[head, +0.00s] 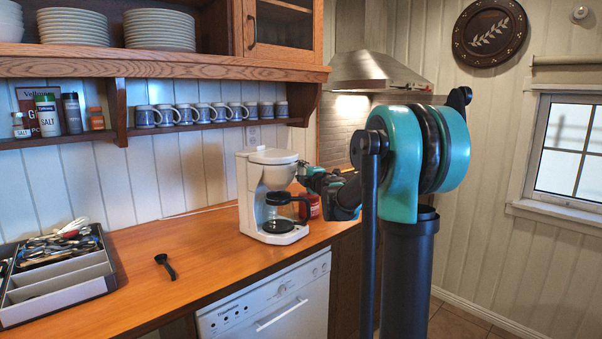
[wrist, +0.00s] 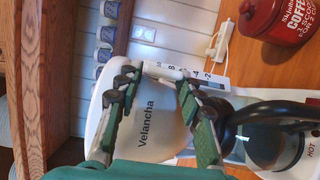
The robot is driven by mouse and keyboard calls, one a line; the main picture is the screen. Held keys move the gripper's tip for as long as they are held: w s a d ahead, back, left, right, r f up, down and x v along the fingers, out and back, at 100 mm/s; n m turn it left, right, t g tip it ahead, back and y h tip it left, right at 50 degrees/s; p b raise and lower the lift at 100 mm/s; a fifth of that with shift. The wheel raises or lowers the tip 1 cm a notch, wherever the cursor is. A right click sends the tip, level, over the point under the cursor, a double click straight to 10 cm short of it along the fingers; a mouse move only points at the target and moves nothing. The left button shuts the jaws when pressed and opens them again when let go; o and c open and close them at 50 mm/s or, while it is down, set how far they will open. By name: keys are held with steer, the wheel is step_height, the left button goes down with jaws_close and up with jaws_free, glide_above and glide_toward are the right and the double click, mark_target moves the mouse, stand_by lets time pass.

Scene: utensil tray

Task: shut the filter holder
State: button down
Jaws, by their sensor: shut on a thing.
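The white coffee maker (head: 258,190) stands on the wooden counter, its glass carafe (head: 278,224) low in its base. Its filter holder (head: 279,177) is the rounded white part above the carafe. How far it stands open is hard to tell. In the wrist view a white face marked "Velancha" (wrist: 147,122), seemingly the filter holder, lies between the fingers. My gripper (wrist: 155,77) has its two green fingers on either side of this white part, shut on it. In the head view my gripper (head: 306,172) is at the coffee maker's right side, partly hidden by my arm.
A black scoop (head: 166,266) and a utensil tray (head: 60,292) are at left. The counter between is clear.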

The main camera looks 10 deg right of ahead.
steer(key=shift+a, duration=0.2)
steer(key=c, duration=1)
jaws_free()
steer(key=shift+w+a+f, duration=0.1)
steer(key=shift+w+f, duration=0.05)
steer(key=shift+w, duration=0.05)
steer(key=shift+s, duration=0.1)
steer(key=shift+v, duration=3.9)
